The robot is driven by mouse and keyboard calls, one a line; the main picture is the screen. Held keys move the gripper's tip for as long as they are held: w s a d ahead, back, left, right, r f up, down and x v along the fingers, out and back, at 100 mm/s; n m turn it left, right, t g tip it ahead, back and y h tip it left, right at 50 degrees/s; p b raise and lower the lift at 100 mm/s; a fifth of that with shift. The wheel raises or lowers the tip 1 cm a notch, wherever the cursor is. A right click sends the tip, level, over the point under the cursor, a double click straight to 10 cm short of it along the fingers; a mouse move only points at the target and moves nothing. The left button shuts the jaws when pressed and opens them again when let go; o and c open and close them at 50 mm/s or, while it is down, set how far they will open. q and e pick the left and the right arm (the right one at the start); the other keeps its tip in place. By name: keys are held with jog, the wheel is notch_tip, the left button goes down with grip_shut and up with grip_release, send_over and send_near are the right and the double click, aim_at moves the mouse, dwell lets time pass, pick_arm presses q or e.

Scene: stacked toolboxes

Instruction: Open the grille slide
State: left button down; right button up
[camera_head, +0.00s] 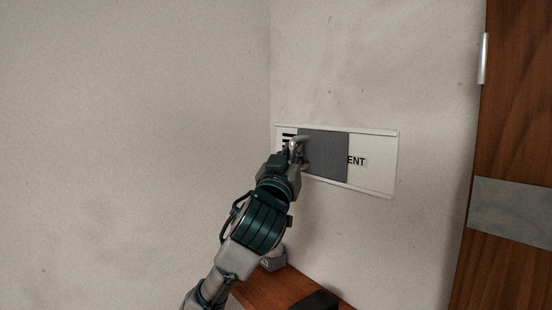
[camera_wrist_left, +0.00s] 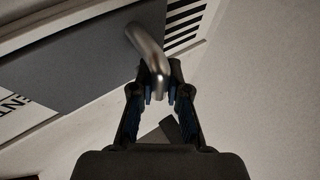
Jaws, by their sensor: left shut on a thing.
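A grey slide panel (camera_head: 325,155) sits in a white wall frame (camera_head: 376,178), with black slats showing at its left and the letters "ENT" at its right. In the left wrist view the grey panel (camera_wrist_left: 85,58) carries a curved metal handle (camera_wrist_left: 147,45). My left gripper (camera_head: 295,152) is at the panel's left edge. In the left wrist view its fingers (camera_wrist_left: 158,88) are shut on the lower end of the handle. The black slats (camera_wrist_left: 184,24) show beside the handle. My right gripper is in neither view.
A wooden surface (camera_head: 268,290) with a dark object (camera_head: 316,301) on it lies below the frame. A wooden door (camera_head: 510,110) with a metal plate (camera_head: 512,211) stands at the right. The wall corner is just left of the frame.

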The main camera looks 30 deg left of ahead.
aim_at(316, 144)
pick_arm(q)
jog(key=d, duration=0.2)
jog(key=s+d, duration=0.1)
jog(key=d, duration=0.1)
jog(key=s+d, duration=0.1)
jog(key=d, duration=0.1)
jog(key=shift+s+f+b, duration=0.1)
jog(key=shift+s+b, duration=0.05)
jog(key=shift+b, duration=0.25)
jog(key=shift+a, duration=0.25)
jog(key=c, duration=1.1)
grip_release()
jog(key=shift+a, duration=0.1)
jog(key=shift+c, duration=0.2)
jog(key=shift+a, duration=0.15)
jog(key=v, duration=1.2)
